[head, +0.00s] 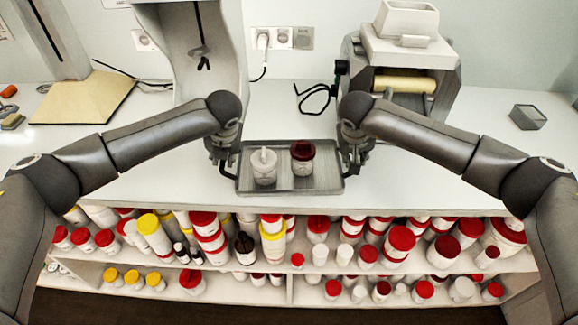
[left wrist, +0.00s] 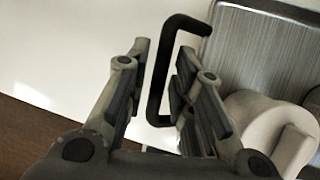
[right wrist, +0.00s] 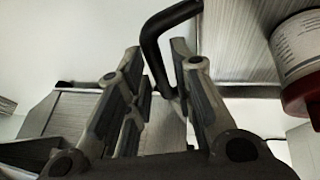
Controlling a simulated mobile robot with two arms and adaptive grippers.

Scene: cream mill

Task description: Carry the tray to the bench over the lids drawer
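The grey metal tray (head: 290,189) lies on the white bench near its front edge. On it stand a white vessel (head: 264,170) with a stick-like part on top and a white jar with a dark red lid (head: 302,160). My left gripper (head: 222,165) is at the tray's left end. In the left wrist view its open fingers stand either side of the black handle (left wrist: 157,80), with gaps visible. My right gripper (head: 356,165) is at the right end. In the right wrist view its fingers are apart around the other black handle (right wrist: 152,50).
Shelves below the bench hold many red- and yellow-lidded jars (head: 400,240). A machine with a cream roller (head: 405,82) stands behind right, a pale stand (head: 190,50) behind left. A small grey box (head: 527,116) sits at right. The bench left of the tray is mostly clear.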

